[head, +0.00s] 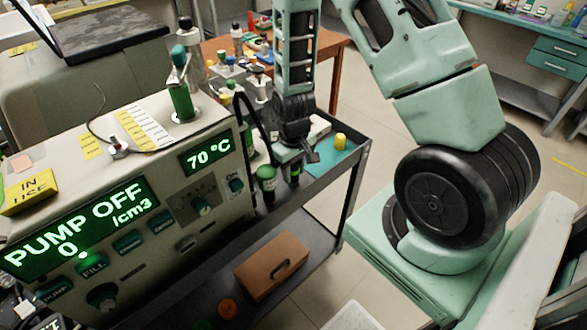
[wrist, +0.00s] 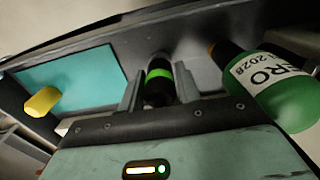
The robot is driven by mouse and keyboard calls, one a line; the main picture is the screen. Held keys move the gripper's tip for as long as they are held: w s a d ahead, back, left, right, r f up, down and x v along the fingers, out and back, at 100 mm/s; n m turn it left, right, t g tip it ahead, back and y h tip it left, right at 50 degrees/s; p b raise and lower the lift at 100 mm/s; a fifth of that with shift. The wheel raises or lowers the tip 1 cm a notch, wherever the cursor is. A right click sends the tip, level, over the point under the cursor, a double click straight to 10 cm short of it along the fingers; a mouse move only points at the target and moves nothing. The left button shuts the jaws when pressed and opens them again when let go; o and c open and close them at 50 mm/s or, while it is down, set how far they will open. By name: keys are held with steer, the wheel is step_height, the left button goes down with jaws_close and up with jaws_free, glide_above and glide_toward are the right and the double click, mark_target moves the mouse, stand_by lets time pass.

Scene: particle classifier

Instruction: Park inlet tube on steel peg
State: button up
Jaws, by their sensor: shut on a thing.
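My gripper (head: 291,162) is over the dark cart beside the machine. In the wrist view its two fingers (wrist: 160,92) are shut around a black cylindrical piece with a bright green band (wrist: 159,74), which I take to be the inlet tube's end. The banded piece also shows below the gripper in the head view (head: 295,173). A black hose (head: 243,101) arches from the machine's right side down toward the gripper; its join to the held piece is hidden. A small metal fitting (head: 118,148) stands on the machine's top; I cannot tell if it is the steel peg.
The machine (head: 215,125) reads "PUMP OFF" and 70 °C. A green bottle (head: 266,178) stands just left of my gripper; its label shows in the wrist view (wrist: 285,100). A yellow object (head: 340,142) is on the teal mat (head: 328,158). A brown case (head: 271,266) lies on the lower shelf.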

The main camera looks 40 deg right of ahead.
steer(key=shift+f+b, duration=0.35)
steer(key=shift+f, duration=0.25)
steer(key=o, duration=1.1)
steer(key=shift+c, duration=0.2)
steer(key=shift+r, duration=0.1)
step_height(320, 180, up, 17)
steer(key=shift+r, duration=0.2)
